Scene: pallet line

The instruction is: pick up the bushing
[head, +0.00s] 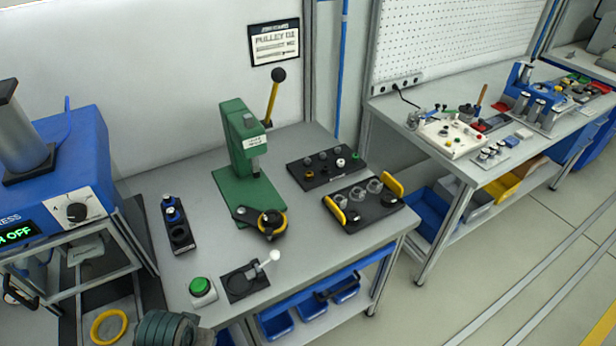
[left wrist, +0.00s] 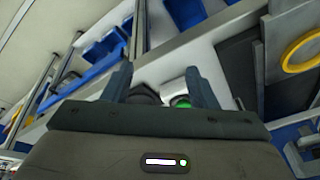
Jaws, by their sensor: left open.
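My left gripper (left wrist: 157,76) shows in the left wrist view with its two fingers apart and nothing between them. Beyond the fingers are the green button and a dark fixture. In the head view, a black tray (head: 309,186) near the back of the table holds several small ring-like and round parts. One of these dark parts (head: 308,175) may be the bushing, but they are too small to tell apart. A narrow black rack (head: 180,237) at the left holds blue-topped parts and has an open round seat. My right gripper is in neither view.
A green press (head: 240,150) with a raised lever stands mid-table. A yellow-handled black tray (head: 361,216) is to its right. The green button (head: 201,286) and a black fixture with a white-knobbed lever (head: 243,281) are in front. A blue machine (head: 65,150) stands left.

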